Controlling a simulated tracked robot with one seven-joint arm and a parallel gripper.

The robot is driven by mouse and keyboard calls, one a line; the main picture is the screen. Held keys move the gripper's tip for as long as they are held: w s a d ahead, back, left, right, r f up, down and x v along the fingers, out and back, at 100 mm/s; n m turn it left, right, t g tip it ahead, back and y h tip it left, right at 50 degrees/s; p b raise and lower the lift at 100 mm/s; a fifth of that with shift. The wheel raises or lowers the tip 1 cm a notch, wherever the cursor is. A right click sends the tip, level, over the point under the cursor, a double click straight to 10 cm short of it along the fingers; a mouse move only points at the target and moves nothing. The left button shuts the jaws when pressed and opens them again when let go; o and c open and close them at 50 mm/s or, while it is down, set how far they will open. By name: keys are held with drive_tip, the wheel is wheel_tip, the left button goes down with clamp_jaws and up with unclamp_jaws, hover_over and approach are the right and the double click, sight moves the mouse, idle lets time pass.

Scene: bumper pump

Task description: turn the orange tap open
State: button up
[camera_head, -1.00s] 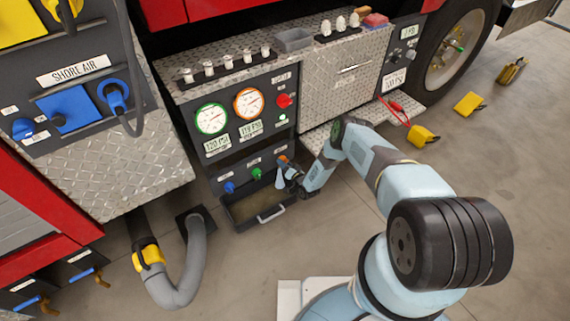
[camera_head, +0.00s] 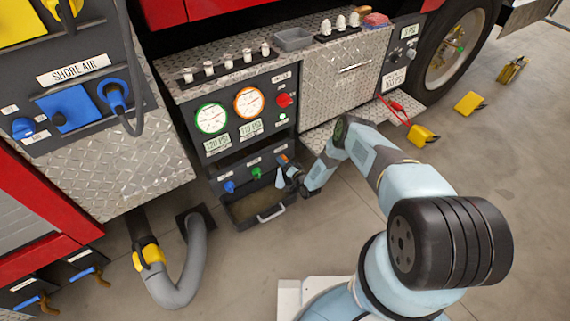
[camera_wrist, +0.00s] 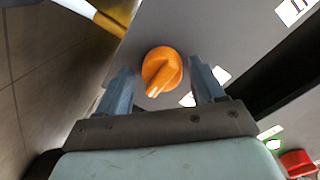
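The orange tap (camera_wrist: 161,72) is a round knob with a raised grip bar on a grey panel. In the wrist view it sits between and just beyond the two fingers of my gripper (camera_wrist: 160,88). The fingers are apart, with a gap on each side of the knob, and hold nothing. In the head view the tap (camera_head: 282,159) shows as a small orange spot at the right end of the lower panel, partly hidden by my gripper (camera_head: 281,179). A green tap (camera_head: 256,173) and a blue tap (camera_head: 229,187) are to its left.
Gauges (camera_head: 248,102) and a red knob (camera_head: 284,100) are on the panel above. An open tray (camera_head: 238,214) with a handle lies below the taps. A grey hose (camera_head: 190,275) curves on the floor to the left.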

drive_tip(key=shift+o, duration=0.2)
drive_tip(key=v, duration=1.3)
drive_tip(key=shift+s+d, duration=0.2)
drive_tip(key=shift+s, duration=0.15)
drive_tip(key=shift+w, duration=0.1)
